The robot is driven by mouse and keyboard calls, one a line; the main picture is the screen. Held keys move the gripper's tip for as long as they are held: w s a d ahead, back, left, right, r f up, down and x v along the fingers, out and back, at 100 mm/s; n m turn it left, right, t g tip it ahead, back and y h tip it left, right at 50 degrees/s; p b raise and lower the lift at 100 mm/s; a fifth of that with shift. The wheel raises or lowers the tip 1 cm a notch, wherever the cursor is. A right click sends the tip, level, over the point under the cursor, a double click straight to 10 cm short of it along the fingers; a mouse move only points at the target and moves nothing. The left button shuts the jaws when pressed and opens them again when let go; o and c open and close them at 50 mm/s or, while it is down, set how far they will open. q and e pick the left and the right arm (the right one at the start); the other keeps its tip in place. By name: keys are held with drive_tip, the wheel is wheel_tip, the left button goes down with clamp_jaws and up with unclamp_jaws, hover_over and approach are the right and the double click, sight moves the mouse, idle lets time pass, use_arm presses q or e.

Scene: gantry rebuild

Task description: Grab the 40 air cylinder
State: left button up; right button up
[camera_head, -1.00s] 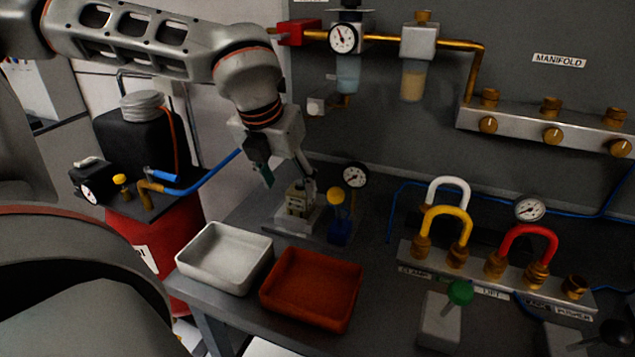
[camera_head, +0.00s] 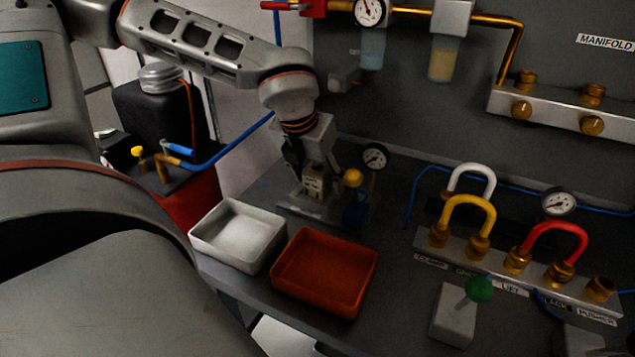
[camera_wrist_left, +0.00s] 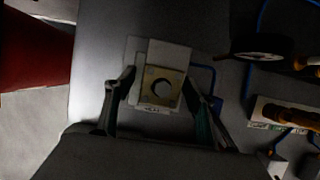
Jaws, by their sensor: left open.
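The air cylinder (camera_head: 313,184) is a small pale block with a printed label, standing on a grey base plate (camera_head: 292,203) on the bench. In the left wrist view the cylinder (camera_wrist_left: 151,89) is seen from above, a tan square face with a dark round hole. My left gripper (camera_head: 312,176) points down over it, open. In the wrist view its fingertips (camera_wrist_left: 160,83) stand on either side of the cylinder, apart from it. The label's number is too small to read. My right gripper is not in view.
A white tray (camera_head: 277,247) and an orange tray (camera_head: 347,303) stand in front of the cylinder. A blue valve with a yellow knob (camera_head: 353,178) and a gauge (camera_head: 375,157) stand close on the right. A hose manifold (camera_head: 508,269) and green-knobbed lever (camera_head: 479,289) are further right.

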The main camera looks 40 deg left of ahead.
use_arm(q)
drive_tip(key=shift+w, duration=0.1)
clamp_jaws()
